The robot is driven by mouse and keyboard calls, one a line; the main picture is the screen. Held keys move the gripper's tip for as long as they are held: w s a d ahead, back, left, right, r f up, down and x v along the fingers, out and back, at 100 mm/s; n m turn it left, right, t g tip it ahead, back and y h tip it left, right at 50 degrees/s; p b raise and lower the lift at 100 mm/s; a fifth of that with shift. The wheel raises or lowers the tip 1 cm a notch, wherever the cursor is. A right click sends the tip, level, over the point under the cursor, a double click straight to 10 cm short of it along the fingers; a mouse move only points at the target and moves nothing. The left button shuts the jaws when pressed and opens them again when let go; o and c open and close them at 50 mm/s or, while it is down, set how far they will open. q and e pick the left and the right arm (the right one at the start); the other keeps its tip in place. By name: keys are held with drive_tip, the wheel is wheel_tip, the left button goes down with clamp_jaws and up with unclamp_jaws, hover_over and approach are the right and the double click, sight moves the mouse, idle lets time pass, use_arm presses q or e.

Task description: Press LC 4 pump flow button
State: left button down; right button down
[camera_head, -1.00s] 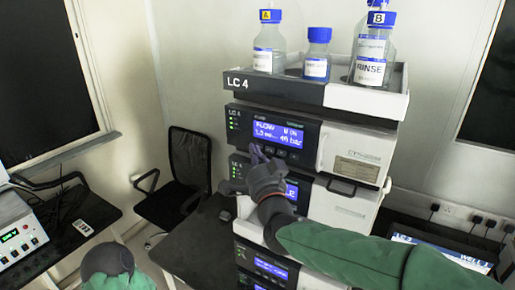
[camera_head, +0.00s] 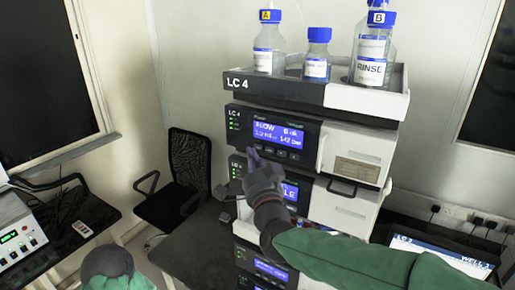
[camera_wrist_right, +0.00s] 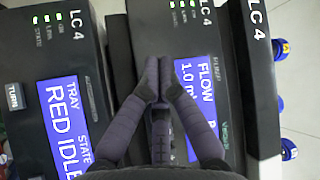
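The LC 4 pump module (camera_head: 240,137) is the upper unit of the stack, with a blue screen (camera_head: 278,132) reading FLOW. A row of small dark buttons (camera_head: 281,153) sits under this screen; its left end is covered by my fingers. My right gripper (camera_head: 252,153) is at the lower left of the pump's front, its fingertips together and empty. In the right wrist view, the shut fingertips (camera_wrist_right: 158,72) lie beside the pump screen (camera_wrist_right: 196,92). Whether they touch a button I cannot tell. My left gripper is out of view.
A tray on top carries bottles, including the RINSE bottle (camera_head: 371,72). Below the pump is another module, whose screen (camera_wrist_right: 70,125) reads TRAY STATE RED IDLE. A black chair (camera_head: 188,160) stands left of the stack. A monitor (camera_head: 440,256) is at lower right.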

drive_tip(key=shift+s, duration=0.1)
drive_tip(key=s, duration=0.1)
drive_tip(key=s+a, duration=0.2)
drive_tip(key=s, duration=0.1)
drive_tip(key=shift+s+a, duration=0.1)
drive_tip(key=shift+a, duration=0.15)
idle(0.6)
